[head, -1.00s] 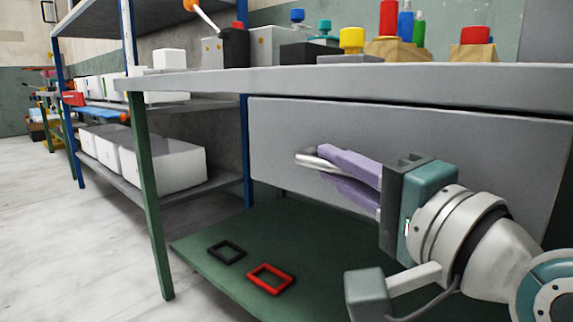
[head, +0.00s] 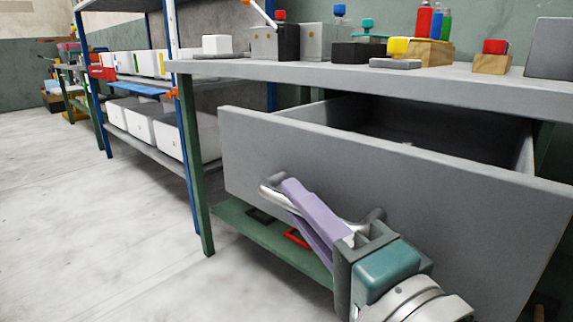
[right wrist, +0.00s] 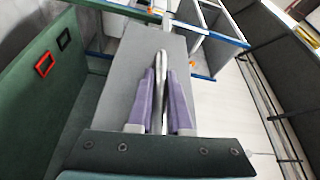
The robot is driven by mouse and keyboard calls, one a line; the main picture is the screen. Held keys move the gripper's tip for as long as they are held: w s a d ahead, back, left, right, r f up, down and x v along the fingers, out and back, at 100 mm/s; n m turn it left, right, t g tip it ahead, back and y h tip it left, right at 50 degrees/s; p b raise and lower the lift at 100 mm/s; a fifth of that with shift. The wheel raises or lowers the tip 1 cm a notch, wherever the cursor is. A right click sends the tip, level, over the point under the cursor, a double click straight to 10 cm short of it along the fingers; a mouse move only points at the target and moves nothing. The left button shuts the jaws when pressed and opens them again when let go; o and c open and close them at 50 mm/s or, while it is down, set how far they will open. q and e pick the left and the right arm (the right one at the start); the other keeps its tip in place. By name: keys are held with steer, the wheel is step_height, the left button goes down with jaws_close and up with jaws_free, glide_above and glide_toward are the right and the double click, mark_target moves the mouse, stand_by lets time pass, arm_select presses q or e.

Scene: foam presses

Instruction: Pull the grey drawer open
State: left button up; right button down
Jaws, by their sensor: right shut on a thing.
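The grey drawer (head: 420,190) under the workbench stands open, with its front well out from the bench and its inside showing over the top edge. Its silver bar handle (head: 268,187) is on the drawer front. My right gripper (head: 287,188) is shut on the handle with its purple fingers. In the right wrist view the handle (right wrist: 162,62) runs between the two fingers of the gripper (right wrist: 161,75), in front of the grey drawer front (right wrist: 115,85). Part of the handle is hidden by the fingers. My left gripper is not in view.
The workbench top (head: 300,70) carries bottles, wooden blocks and small boxes. A green lower shelf (head: 262,245) holds a black frame (head: 260,216) and a red frame (head: 296,237). A blue rack with white bins (head: 140,120) stands at left. The floor (head: 90,220) at left is clear.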

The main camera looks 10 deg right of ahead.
steer(key=s+a+p, duration=0.1)
steer(key=s+a, duration=0.3)
steer(key=a, duration=0.1)
steer(key=shift+a, duration=0.25)
steer(key=shift+s, duration=0.1)
steer(key=c, duration=0.8)
jaws_free()
steer(key=shift+c, duration=0.2)
steer(key=p+v, duration=0.2)
steer(key=v, duration=0.8)
